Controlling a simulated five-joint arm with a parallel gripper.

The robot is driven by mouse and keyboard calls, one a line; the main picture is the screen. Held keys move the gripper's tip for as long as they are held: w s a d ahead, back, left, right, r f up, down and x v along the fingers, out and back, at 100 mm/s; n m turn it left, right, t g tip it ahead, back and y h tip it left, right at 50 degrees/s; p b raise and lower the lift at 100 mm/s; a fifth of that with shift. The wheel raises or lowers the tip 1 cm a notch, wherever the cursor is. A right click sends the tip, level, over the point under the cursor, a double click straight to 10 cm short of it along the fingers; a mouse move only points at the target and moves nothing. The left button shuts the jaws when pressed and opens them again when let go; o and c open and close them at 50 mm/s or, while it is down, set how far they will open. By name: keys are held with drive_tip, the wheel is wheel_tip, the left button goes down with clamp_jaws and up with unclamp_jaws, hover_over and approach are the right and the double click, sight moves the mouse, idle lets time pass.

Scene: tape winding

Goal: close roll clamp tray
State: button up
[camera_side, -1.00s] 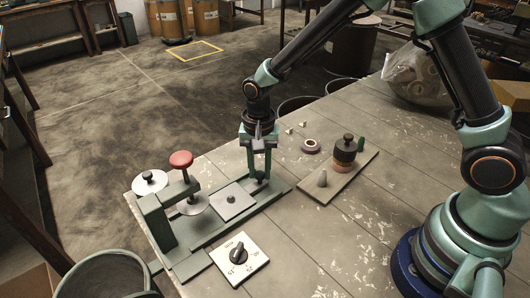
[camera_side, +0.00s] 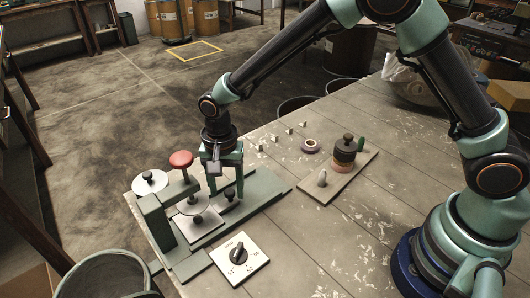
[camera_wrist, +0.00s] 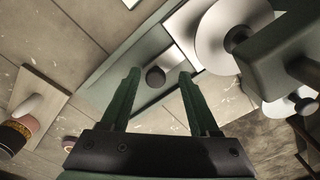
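The clamp tray is a pale square plate (camera_side: 205,224) on a long green base (camera_side: 258,191). Its black knob handle (camera_side: 229,194) stands behind it and also shows in the wrist view (camera_wrist: 155,76). The plate lies under the round metal clamp disc (camera_side: 193,206), below the red knob (camera_side: 181,160) of the green clamp stand (camera_side: 157,222). My gripper (camera_side: 226,193) is low over the base, its fingers on either side of the handle. In the wrist view (camera_wrist: 158,73), gaps show between the handle and both fingers. The disc partly hides the plate.
A white dial panel (camera_side: 240,258) lies in front of the base. A white disc (camera_side: 150,181) is at the stand's left. A board (camera_side: 328,186) with stacked rolls (camera_side: 345,150) stands to the right. A tape ring (camera_side: 311,146) and small white pieces lie behind.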

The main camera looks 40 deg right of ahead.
wheel_tip(320, 180, up, 12)
idle(0.6)
drive_tip(key=s+d+r+n+t, duration=0.4)
drive_tip(key=d+r, duration=0.4)
drive_tip(key=d, duration=0.4)
drive_tip(key=s+d+r+n+t, duration=0.1)
drive_tip(key=s+d+n, duration=0.4)
drive_tip(key=s+d, duration=0.3)
drive_tip(key=shift+s+d+t, duration=0.3)
drive_tip(key=shift+d, duration=0.1)
